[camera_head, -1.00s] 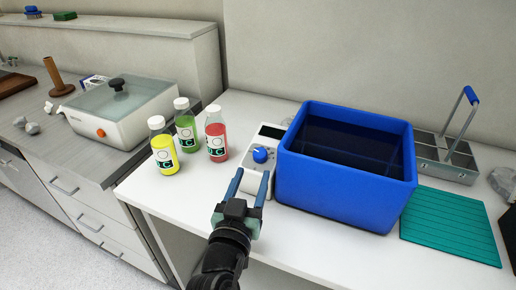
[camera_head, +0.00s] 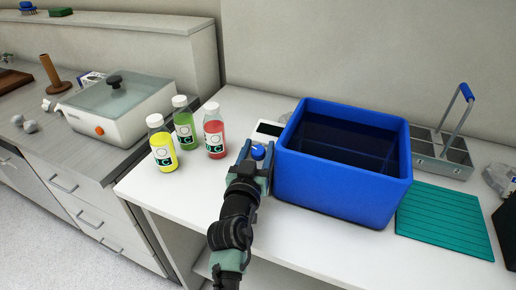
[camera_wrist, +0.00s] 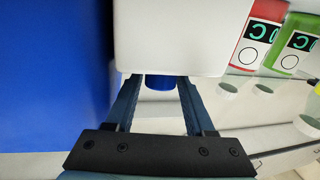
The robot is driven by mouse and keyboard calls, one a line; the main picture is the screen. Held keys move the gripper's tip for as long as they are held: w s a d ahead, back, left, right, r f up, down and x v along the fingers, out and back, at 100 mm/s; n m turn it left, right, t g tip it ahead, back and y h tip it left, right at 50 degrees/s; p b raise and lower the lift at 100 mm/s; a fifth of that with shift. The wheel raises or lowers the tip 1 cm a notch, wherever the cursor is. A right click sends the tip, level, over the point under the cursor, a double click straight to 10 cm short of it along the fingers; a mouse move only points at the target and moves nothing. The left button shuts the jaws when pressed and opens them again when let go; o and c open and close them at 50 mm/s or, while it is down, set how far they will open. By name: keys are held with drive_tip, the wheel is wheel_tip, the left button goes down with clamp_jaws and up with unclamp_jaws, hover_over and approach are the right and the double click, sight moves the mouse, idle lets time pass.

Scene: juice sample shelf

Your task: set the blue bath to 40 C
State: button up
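The blue bath (camera_head: 340,190) is an open blue tub of dark liquid on the white bench. Its white control unit (camera_head: 268,128) stands at its left side, with a blue knob (camera_head: 257,152) on the front. My gripper (camera_head: 257,154) is at the knob, with a finger on each side of it. In the wrist view, the knob (camera_wrist: 160,83) shows between the open fingertips (camera_wrist: 158,80), with small gaps on both sides. The white housing (camera_wrist: 185,35) is just beyond. The display is partly in view, but no reading is legible. My arm hides the unit's lower part.
Yellow (camera_head: 163,150), green (camera_head: 184,132) and red (camera_head: 214,138) juice bottles stand left of my gripper. A white lidded bath (camera_head: 120,108) is on the grey counter. A teal mat (camera_head: 445,220) and a metal carrier (camera_head: 440,150) lie right of the tub.

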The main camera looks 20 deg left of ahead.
clamp_jaws()
drive_tip(key=m+h+b, duration=0.1)
drive_tip(key=b, duration=0.4)
drive_tip(key=shift+f+h+b, duration=0.3)
drive_tip(key=shift+f, duration=0.1)
drive_tip(key=m+h+b, duration=0.1)
drive_tip(key=b, duration=0.4)
drive_tip(key=shift+m+h, duration=0.3)
drive_tip(key=m+h+b, duration=0.2)
drive_tip(key=h+b, duration=0.1)
drive_tip(key=b, duration=0.3)
drive_tip(key=shift+r+m, duration=0.1)
drive_tip(key=shift+m, duration=0.2)
drive_tip(key=shift+m+h+b, duration=0.3)
drive_tip(key=shift+b, duration=0.35)
drive_tip(key=shift+r+m+g+h+b, duration=0.3)
drive_tip(key=shift+m+g+h+b, duration=0.2)
drive_tip(key=shift+m+h+b, duration=0.6)
drive_tip(key=shift+n, duration=0.3)
